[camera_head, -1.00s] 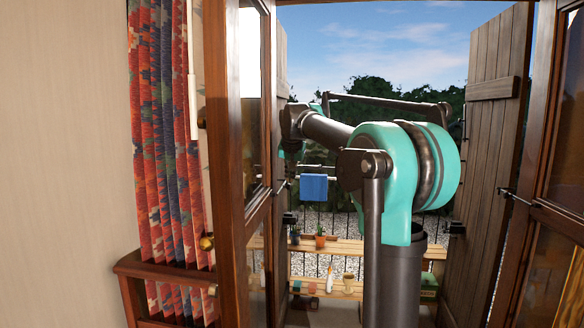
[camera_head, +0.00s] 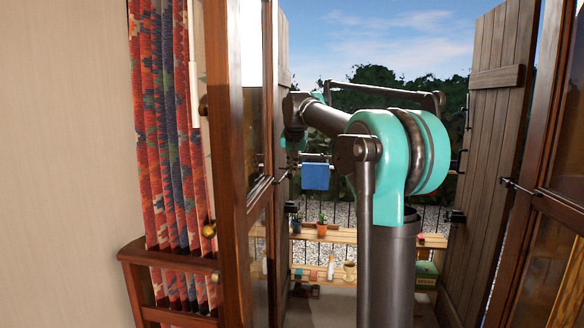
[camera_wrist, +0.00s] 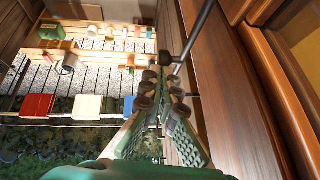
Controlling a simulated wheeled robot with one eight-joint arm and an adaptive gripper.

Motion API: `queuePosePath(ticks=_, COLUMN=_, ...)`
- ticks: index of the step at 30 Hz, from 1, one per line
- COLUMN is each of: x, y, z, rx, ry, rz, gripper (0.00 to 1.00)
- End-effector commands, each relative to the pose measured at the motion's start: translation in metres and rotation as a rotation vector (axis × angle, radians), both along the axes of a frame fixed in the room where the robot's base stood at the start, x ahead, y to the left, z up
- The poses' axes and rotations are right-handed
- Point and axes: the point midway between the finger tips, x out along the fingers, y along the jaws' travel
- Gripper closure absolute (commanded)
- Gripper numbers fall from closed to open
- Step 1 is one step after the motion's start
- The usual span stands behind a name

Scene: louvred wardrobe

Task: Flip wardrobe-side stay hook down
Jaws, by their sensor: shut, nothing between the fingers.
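In the wrist view, my gripper (camera_wrist: 163,80) is shut and empty, its fingertips close together. A thin dark stay rod (camera_wrist: 196,38) runs down from the top edge to a dark round end at the fingertips. I cannot tell if they touch it. In the head view, a dark stay hook (camera_head: 284,177) spans between the left wooden door and the left shutter. Another stay hook (camera_head: 520,188) spans between the right shutter and right glazed door. My gripper's fingers are hidden in the head view. The pictures do not show which hook is wardrobe-side.
The left glazed door (camera_head: 228,150) stands close beside my arm, with a patterned curtain (camera_head: 165,150) left of it. The right shutter (camera_head: 497,130) stands open. Beyond are plank shelves (camera_head: 345,235) with pots and a blue cloth (camera_head: 316,176) on a rail.

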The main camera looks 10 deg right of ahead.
Motion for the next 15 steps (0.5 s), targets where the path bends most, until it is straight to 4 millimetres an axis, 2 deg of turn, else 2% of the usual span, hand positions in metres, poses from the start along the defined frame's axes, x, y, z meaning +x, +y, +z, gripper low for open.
queuePosePath(ticks=8, x=0.005, y=-0.001, z=-0.013, rx=0.034, ry=0.121, rz=0.000, gripper=1.00)
queuePosePath(ticks=15, x=0.007, y=-0.002, z=-0.035, rx=0.094, ry=0.328, rz=0.000, gripper=1.00)
